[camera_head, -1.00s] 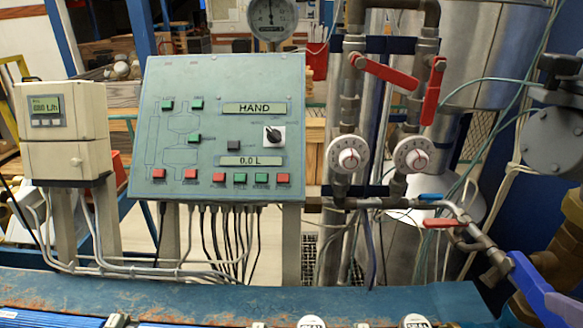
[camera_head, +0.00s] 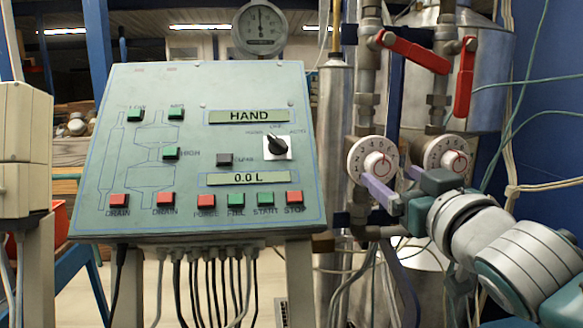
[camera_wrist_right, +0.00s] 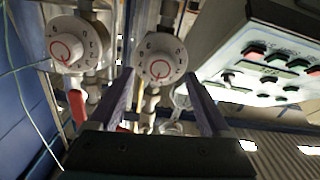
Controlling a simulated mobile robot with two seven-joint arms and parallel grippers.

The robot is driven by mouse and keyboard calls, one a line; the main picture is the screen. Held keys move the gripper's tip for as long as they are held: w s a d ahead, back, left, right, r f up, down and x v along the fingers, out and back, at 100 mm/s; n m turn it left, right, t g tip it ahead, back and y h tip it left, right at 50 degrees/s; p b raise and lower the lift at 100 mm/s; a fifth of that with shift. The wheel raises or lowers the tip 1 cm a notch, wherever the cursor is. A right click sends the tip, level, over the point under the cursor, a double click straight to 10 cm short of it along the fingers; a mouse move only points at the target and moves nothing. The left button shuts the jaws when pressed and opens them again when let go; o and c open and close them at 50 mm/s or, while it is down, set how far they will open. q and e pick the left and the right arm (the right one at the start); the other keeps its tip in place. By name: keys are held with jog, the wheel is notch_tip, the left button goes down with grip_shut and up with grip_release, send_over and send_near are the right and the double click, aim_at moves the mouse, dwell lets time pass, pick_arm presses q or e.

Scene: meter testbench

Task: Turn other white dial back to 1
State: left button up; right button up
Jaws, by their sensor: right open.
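Two white round dials with numbers and red markings sit side by side on the pipes. The left dial (camera_head: 358,152) also shows in the right wrist view (camera_wrist_right: 160,48), upside down and framed between my fingers. The right dial (camera_head: 447,148) shows at the upper left of the wrist view (camera_wrist_right: 72,40). My right gripper (camera_head: 391,176) is open and empty, with its purple fingers pointing at the left dial. In the wrist view its fingertips (camera_wrist_right: 158,78) lie either side of that dial; contact cannot be told. My left gripper is out of view.
A green control panel (camera_head: 150,95) with buttons and a black rotary switch (camera_head: 277,146) stands to the left. Red lever handles (camera_head: 416,52) are above the dials. A pressure gauge (camera_head: 260,28) is behind the panel. Thin cables hang at the right.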

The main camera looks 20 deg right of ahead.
aim_at(382, 170)
jog(key=shift+x, duration=2.05)
jog(key=shift+c, duration=0.3)
grip_shut()
